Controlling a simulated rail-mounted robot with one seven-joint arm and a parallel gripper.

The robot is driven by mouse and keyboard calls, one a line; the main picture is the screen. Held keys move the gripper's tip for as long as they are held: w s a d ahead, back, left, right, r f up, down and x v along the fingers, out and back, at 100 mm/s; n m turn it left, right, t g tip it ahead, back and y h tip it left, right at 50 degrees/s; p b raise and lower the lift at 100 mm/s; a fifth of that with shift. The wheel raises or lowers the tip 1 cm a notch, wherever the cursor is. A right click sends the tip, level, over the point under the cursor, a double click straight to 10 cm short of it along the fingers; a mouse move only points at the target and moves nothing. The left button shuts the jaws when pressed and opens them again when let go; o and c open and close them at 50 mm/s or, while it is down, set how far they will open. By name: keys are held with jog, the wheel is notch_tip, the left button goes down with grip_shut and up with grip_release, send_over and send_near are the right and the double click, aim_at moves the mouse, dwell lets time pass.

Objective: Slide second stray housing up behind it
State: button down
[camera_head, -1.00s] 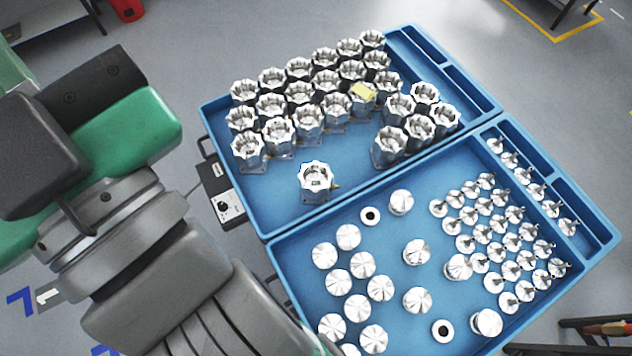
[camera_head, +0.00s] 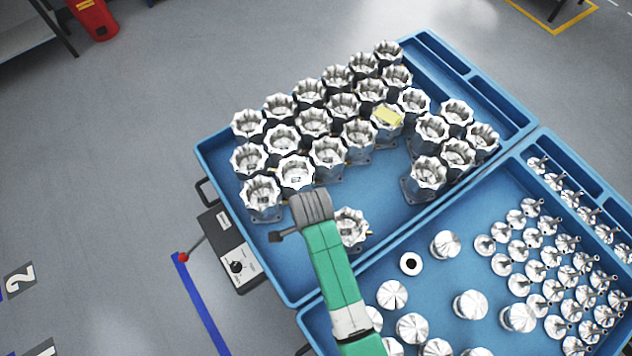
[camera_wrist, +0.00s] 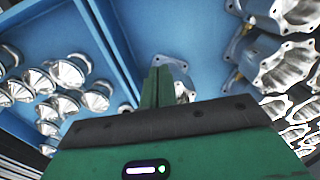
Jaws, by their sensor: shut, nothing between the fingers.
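A silvery machined housing with a scalloped rim (camera_head: 351,226) stands upright and alone in the front part of the blue housing tray (camera_head: 262,262). My arm hides its left side in the head view. In the wrist view, part of this housing (camera_wrist: 180,70) shows just beyond my fingers, its lower part hidden by them. My gripper (camera_wrist: 156,75) is shut and empty, with green fingers together. I cannot tell whether they touch the housing. In the head view my arm hides the fingers. Several housings (camera_head: 328,157) stand in rows behind, one bearing a yellow piece (camera_head: 389,115).
A smaller housing group (camera_head: 427,178) stands at the tray's right, with a bare blue gap left of it. A second blue tray (camera_head: 405,270) in front holds pistons (camera_head: 470,305), valves and rings. A control box (camera_head: 236,262) sits outside the left wall.

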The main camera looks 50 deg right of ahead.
jog(key=s+d+f, duration=0.1)
jog(key=d+f, duration=0.2)
jog(key=f, duration=0.7)
jog(key=shift+s+d+b, duration=0.15)
jog(key=shift+d+b, duration=0.25)
jog(key=shift+b, duration=0.05)
